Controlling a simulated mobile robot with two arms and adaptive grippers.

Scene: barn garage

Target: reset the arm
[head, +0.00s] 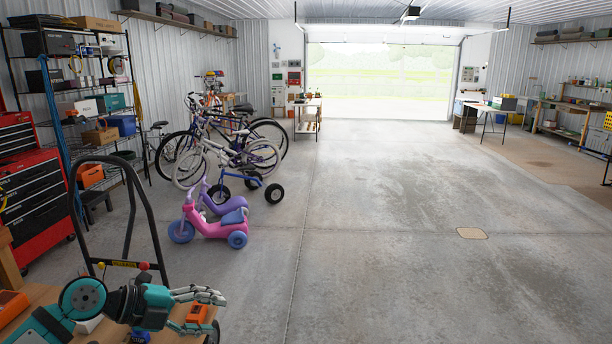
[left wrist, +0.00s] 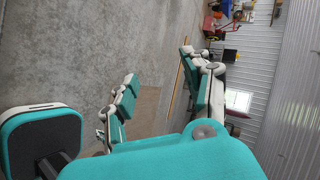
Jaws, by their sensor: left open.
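My left arm comes in at the lower left of the head view, over a wooden workbench (head: 42,294). Its teal and grey gripper (head: 212,309) points right, with its two fingers apart. In the left wrist view the fingers of the left gripper (left wrist: 159,66) are spread, with nothing between them. A small orange item (head: 197,313) shows between the fingers in the head view. It seems to lie beyond them on the bench. My right gripper is in neither view.
A black tubular handle frame (head: 153,215) rises close behind the left arm. An orange item (head: 10,305) lies on the bench at left. A red tool chest (head: 35,200), a pink and purple ride-on toy (head: 213,220) and several bicycles (head: 225,140) stand beyond. The concrete floor (head: 400,220) is widely clear.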

